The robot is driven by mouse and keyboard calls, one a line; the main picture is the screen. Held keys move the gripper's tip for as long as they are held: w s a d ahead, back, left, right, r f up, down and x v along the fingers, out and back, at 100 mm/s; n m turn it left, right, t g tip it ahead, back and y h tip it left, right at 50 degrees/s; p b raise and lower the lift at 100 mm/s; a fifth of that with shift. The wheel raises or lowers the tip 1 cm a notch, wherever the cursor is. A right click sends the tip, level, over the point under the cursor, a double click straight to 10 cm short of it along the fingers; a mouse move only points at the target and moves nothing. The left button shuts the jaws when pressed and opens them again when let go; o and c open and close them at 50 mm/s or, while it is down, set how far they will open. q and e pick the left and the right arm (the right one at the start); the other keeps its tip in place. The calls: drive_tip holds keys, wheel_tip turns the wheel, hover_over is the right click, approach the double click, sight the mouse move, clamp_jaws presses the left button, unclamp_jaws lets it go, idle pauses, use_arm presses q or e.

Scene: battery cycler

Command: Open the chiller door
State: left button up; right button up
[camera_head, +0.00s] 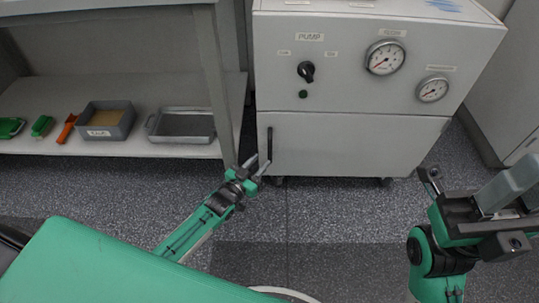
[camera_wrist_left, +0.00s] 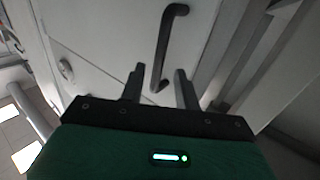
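The chiller (camera_head: 380,60) is a white cabinet with a knob and gauges on its upper panel. Its lower door (camera_head: 345,146) looks closed flush. The door's black vertical handle (camera_head: 269,143) is at the door's left edge; it also shows in the left wrist view (camera_wrist_left: 170,40). My left gripper (camera_head: 258,165) is open at the lower end of the handle. In the left wrist view, the handle's lower end appears between the two fingers (camera_wrist_left: 160,85), with no clear contact. My right gripper (camera_head: 500,200) is at the right edge, away from the door, and its finger opening is unclear.
A grey shelf bench (camera_head: 215,80) stands left of the chiller. Its lower shelf holds a metal tray (camera_head: 152,124), a grey bin (camera_head: 86,131) and an orange tool (camera_head: 67,129). Another pale cabinet (camera_head: 505,90) stands at right. The floor before the door (camera_head: 330,215) is clear.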

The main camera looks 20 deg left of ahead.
sight(270, 152)
use_arm(q)
drive_tip(key=b+x, duration=0.2)
drive_tip(key=x, duration=0.4)
drive_tip(key=shift+w, duration=0.25)
clamp_jaws()
